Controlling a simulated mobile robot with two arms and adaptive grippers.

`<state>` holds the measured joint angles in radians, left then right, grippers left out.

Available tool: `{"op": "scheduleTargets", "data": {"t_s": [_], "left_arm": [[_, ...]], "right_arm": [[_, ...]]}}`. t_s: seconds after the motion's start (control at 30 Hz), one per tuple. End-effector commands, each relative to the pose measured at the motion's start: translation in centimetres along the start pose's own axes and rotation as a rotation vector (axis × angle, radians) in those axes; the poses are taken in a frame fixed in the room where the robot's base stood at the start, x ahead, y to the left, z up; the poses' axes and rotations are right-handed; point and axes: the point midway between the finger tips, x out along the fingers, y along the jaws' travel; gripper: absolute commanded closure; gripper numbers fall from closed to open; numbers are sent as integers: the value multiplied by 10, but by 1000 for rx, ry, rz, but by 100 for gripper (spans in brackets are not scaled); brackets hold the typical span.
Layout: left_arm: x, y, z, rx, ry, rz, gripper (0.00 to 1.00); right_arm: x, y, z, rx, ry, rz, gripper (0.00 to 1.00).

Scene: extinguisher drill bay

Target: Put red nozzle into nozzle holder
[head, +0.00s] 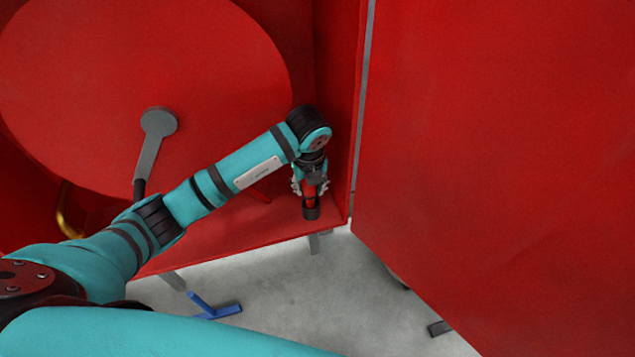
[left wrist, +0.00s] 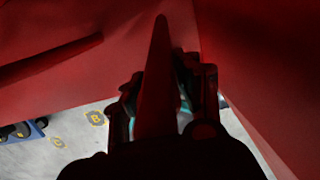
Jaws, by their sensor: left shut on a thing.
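The red nozzle (head: 311,199) is gripped pointing down in my left gripper (head: 310,186), which is shut on it. In the left wrist view the nozzle (left wrist: 158,85) is a dark red tapered shape between the two fingers. A short dark cup, which looks like the nozzle holder (head: 311,213), stands on the cabinet floor right below the gripper. The nozzle's lower end meets the cup's top in the head view; I cannot tell whether it is inside. My right gripper is not in view.
A large red reel (head: 220,75) with a grey crank (head: 150,150) stands left of the gripper. The cabinet's side wall (head: 336,90) is close on the right, with a large open red door (head: 500,150) beyond. A blue object (head: 214,306) lies on the grey floor (head: 290,290).

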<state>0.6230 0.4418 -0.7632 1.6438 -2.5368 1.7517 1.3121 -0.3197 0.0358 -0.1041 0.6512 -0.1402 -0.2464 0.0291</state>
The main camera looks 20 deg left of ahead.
Motion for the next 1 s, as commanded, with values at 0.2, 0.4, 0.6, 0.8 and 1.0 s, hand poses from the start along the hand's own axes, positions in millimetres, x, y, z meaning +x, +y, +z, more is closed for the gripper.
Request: {"op": "scheduleTargets", "data": {"t_s": [0.2,0.4,0.6,0.8,1.0], "left_arm": [[12,0,-2,0,-1,0,100],[22,0,-3,-1,-1,-2,100],[21,0,-3,-1,-1,-2,48],[21,0,-3,0,0,-1,40],[18,0,-3,0,0,0,40]], "right_arm": [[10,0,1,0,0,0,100],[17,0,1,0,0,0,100],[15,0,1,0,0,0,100],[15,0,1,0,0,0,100],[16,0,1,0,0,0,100]]}}
